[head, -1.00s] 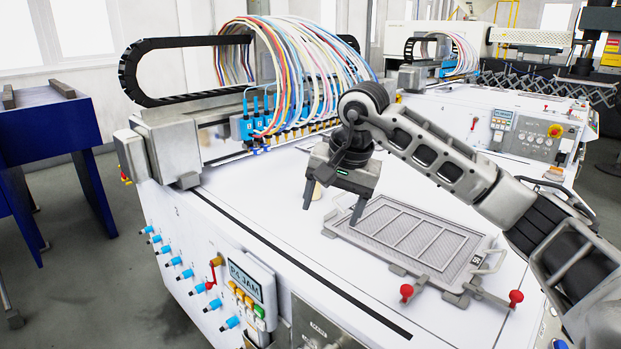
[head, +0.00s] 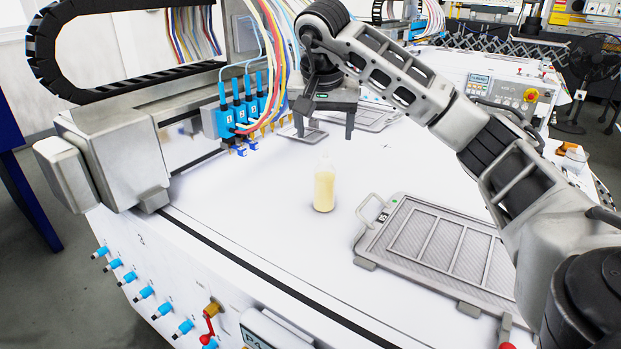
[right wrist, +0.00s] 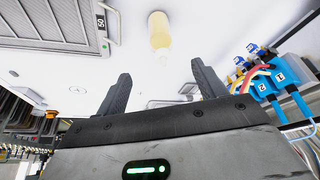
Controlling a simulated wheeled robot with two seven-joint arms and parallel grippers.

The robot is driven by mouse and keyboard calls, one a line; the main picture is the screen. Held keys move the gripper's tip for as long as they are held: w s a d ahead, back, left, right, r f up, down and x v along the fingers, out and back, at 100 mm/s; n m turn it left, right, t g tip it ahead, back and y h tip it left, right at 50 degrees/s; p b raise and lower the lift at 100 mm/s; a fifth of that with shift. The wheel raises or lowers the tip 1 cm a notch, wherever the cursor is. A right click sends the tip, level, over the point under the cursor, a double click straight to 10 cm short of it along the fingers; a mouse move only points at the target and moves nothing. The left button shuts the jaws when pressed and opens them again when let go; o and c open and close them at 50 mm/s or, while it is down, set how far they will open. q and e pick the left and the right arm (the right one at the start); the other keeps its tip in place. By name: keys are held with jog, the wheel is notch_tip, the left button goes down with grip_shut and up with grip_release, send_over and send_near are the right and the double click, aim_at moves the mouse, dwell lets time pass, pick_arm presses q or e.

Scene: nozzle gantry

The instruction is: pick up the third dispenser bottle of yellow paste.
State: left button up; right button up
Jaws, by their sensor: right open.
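One bottle of yellow paste (head: 324,189) stands upright on the white machine top, left of the grey framed tray. It has a pale, clear upper part. My right gripper (head: 324,134) is open and empty, above and beyond the bottle in the head view, its two dark fingers apart. In the right wrist view the bottle (right wrist: 159,32) shows past the open fingers (right wrist: 160,85), between them and not touched. My left gripper is not in view.
The grey tray (head: 436,245) with a handle lies right of the bottle. Blue nozzles (head: 240,110) with coloured hoses hang from the gantry at the left. Another tray (head: 362,117) lies behind my right gripper. White surface around the bottle is clear.

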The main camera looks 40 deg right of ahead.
aim_at(324, 167)
jog(key=x, duration=0.8)
jog(key=shift+s+f, duration=0.2)
jog(key=shift+s, duration=0.15)
jog(key=shift+w+p+x, duration=0.15)
jog(key=shift+x, duration=1.4)
jog(key=shift+w+p+x, duration=0.15)
jog(key=shift+w+x, duration=0.05)
jog(key=shift+x, duration=1.3)
jog(key=shift+r, duration=0.1)
jog(key=shift+c, duration=0.3)
jog(key=c, duration=1.2)
jog(key=shift+o, duration=0.2)
jog(key=shift+r, duration=0.1)
